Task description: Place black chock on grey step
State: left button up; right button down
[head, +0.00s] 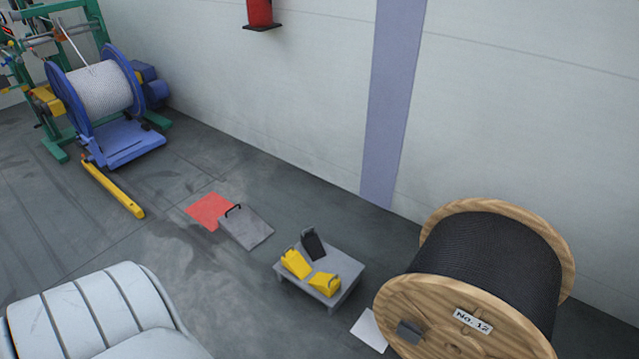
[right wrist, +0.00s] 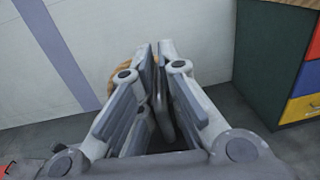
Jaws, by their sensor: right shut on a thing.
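A black chock (head: 313,244) stands on a low grey step (head: 348,268), near its back edge, in the head view. Two yellow chocks (head: 295,263) and (head: 325,284) sit on the same step in front of it. My right gripper (right wrist: 165,75) shows only in the right wrist view, its fingers close together. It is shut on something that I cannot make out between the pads. The step and the black chock do not show clearly in that view. My left gripper is not in view.
A wooden drum (head: 445,300) with black cable stands right of the step. A white sheet (head: 369,330) lies between them. A grey plate with a black handle (head: 247,230) and a red mat (head: 210,211) lie left. A cabinet with coloured drawers (right wrist: 270,65) stands right in the wrist view.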

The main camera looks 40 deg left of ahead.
aim_at(341, 266)
jog(key=i+j, duration=0.1)
jog(key=j, duration=0.35)
jog(key=i+j, duration=0.1)
jog(key=j, duration=0.35)
jog(key=i+j, duration=0.1)
jog(key=j, duration=0.35)
jog(key=i+j, duration=0.1)
jog(key=j, duration=0.35)
jog(key=i+j, duration=0.1)
jog(key=j, duration=0.35)
jog(key=i+j, duration=0.1)
jog(key=j, duration=0.35)
jog(key=i+j, duration=0.1)
jog(key=j, duration=0.35)
jog(key=i+j+u, duration=0.1)
jog(key=j, duration=0.35)
